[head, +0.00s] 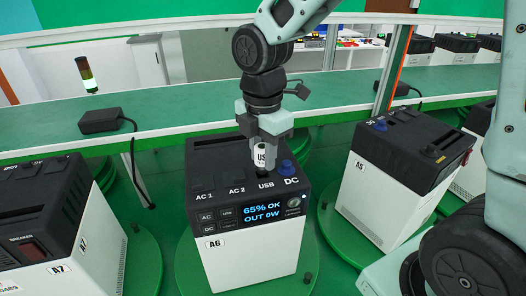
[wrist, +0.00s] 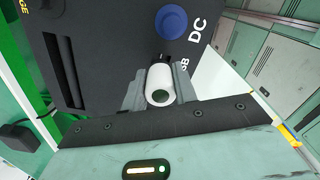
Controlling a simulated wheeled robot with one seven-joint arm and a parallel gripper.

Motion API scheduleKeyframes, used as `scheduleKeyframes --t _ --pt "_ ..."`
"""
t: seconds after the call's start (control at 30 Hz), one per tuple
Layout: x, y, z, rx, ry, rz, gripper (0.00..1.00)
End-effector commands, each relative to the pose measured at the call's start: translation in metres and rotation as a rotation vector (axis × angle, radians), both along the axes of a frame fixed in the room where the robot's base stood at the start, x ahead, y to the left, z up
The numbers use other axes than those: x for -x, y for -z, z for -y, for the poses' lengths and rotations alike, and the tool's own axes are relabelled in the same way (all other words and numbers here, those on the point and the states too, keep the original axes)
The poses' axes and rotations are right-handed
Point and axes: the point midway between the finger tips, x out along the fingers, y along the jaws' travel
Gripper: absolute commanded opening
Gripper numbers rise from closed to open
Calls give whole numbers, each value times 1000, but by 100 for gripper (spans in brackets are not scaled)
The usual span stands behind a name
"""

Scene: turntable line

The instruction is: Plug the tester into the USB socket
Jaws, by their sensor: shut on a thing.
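The white tester (head: 261,157), with dark lettering, is upright between the fingers of my gripper (head: 264,148), which is shut on it. In the wrist view the tester (wrist: 160,84) shows as a white cylinder between the grey fingers of my gripper (wrist: 160,92). It stands over the top of power unit A6 (head: 240,262), directly behind the USB label (head: 266,185). The USB socket is hidden under the tester and fingers. I cannot tell whether the tester touches the socket or is seated in it.
A blue DC cap (head: 287,167) is close right of the tester; it also shows in the wrist view (wrist: 172,22). A6's display reads "65% OK OUT 0W". Units A7 (head: 80,255) and A5 (head: 378,195) flank it. A black adapter (head: 101,121) lies on the green bench behind.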

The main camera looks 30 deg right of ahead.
Motion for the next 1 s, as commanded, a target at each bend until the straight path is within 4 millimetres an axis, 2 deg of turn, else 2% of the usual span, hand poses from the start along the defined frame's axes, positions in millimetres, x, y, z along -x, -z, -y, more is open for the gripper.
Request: scheduleKeyframes --t 1.0 --pt "0 20 0 0 0 -1 4"
